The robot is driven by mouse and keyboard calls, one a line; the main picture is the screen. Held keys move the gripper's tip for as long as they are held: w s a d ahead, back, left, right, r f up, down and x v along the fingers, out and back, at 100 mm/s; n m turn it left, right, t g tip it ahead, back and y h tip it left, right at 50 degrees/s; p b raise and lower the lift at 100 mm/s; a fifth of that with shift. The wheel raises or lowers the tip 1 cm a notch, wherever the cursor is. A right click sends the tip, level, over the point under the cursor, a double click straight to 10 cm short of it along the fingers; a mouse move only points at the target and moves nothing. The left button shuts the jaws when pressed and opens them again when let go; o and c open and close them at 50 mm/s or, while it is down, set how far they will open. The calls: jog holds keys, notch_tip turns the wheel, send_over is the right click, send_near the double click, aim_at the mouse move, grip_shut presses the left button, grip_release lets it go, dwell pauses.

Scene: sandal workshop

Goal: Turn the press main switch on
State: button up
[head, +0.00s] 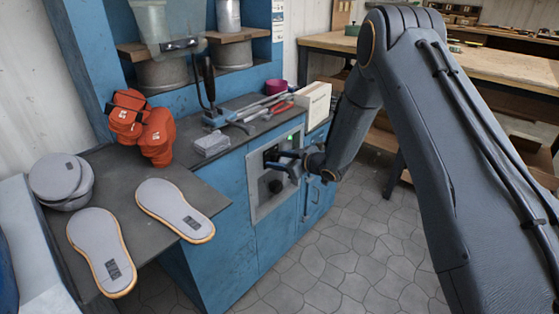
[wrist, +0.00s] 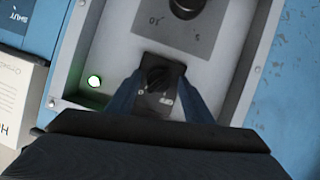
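The press main switch (wrist: 158,78) is a black rotary knob on a dark plate, on the grey control panel (wrist: 115,40). In the wrist view my gripper (wrist: 160,84) has its two blue fingers on either side of this plate, with a gap between fingertips and knob. It looks open, at the panel face. A green lamp (wrist: 95,81) beside the switch is lit; it also glows in the head view (head: 290,137). In the head view my gripper (head: 283,165) is in front of the panel and largely hides the switch.
A second black knob (wrist: 187,6) is on the same panel. Insoles (head: 102,252) lie at left. The tiled floor (head: 350,240) before the cabinet is clear.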

jog(key=v, duration=0.8)
dwell(0.4)
jog(key=w+a+f+m+t+y+b, duration=0.1)
jog(key=w+a+f+y+b, duration=0.2)
jog(key=w+a+y+b, duration=0.1)
jog(key=shift+w+a+m+t, duration=0.3)
jog(key=shift+w+t, duration=0.05)
jog(key=shift+t, duration=0.05)
dwell(0.5)
jog(key=shift+f, duration=0.1)
